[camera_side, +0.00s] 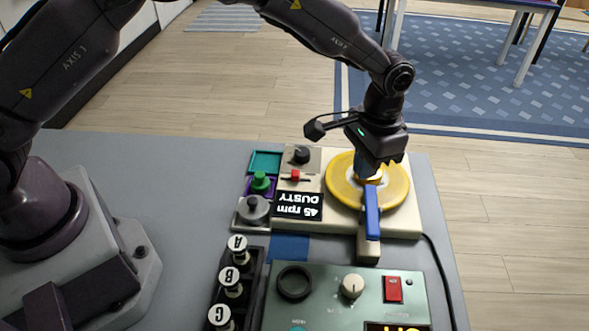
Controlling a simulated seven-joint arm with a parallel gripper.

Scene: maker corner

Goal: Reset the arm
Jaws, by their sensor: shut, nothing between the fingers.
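My gripper (370,175) points down over the yellow disc (398,192) of a cream record player (402,226). Its fingers are shut with nothing between them. The fingertips are close to the disc's centre; I cannot tell whether they touch it. A blue-topped bar (372,215) lies just in front of the fingers, reaching from the disc to the player's front edge. My arm comes in from the left, arching over the table.
The display (298,206) reads "45 rpm DUSTY", upside down. Lettered pegs (232,282) stand in a black rack. A green control box (330,300) is in front.

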